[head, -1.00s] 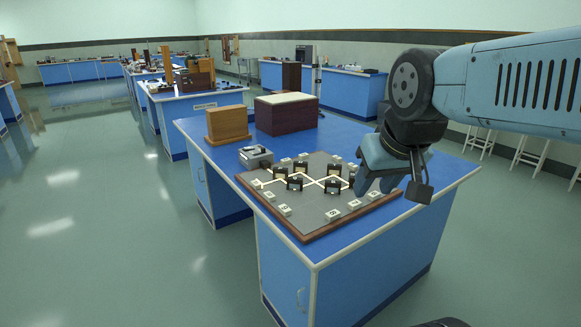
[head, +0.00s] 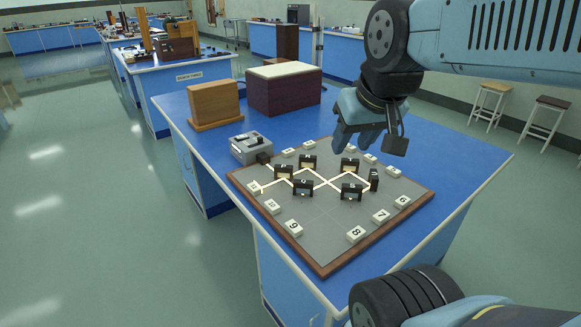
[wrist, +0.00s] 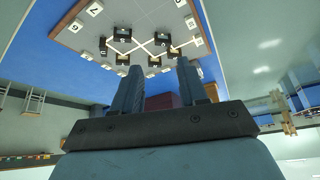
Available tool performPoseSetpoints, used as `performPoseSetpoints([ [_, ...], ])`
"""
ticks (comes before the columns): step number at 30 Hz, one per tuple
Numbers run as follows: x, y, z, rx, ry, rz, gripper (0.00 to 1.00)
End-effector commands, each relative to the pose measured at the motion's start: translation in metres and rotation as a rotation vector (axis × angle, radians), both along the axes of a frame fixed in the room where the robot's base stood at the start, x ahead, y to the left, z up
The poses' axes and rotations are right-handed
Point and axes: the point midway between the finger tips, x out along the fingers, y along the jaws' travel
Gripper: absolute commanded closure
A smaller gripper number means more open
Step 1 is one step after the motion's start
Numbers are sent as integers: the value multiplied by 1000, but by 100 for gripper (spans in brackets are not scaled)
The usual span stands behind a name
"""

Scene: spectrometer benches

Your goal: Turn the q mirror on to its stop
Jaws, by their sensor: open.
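Several small black mirror mounts stand on a grey board (head: 330,225) with a wooden rim, joined by a pale zigzag beam line. Their letters are too small to read, so I cannot tell which is the q mirror. One mount (head: 351,192) stands front right, another (head: 303,187) front middle, and one (head: 374,179) at the right end. My gripper (head: 362,142) hangs above the back right of the board, open and empty, touching no mount. In the wrist view its two fingers (wrist: 158,68) are apart, with the mounts (wrist: 122,33) beyond the tips.
White numbered blocks (head: 356,234) line the board's edges. A grey box (head: 250,148) stands at its left corner. A wooden block (head: 214,104) and a dark box with a pale top (head: 285,90) stand behind on the blue bench (head: 178,108). Stools (head: 545,120) stand at the right.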

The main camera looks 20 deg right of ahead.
Motion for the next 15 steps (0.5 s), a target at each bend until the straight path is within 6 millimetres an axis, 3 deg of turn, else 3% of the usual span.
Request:
performPoseSetpoints([
  [9, 0, 0, 0, 0, -1, 0, 57],
  [15, 8, 0, 1, -1, 14, -12, 38],
])
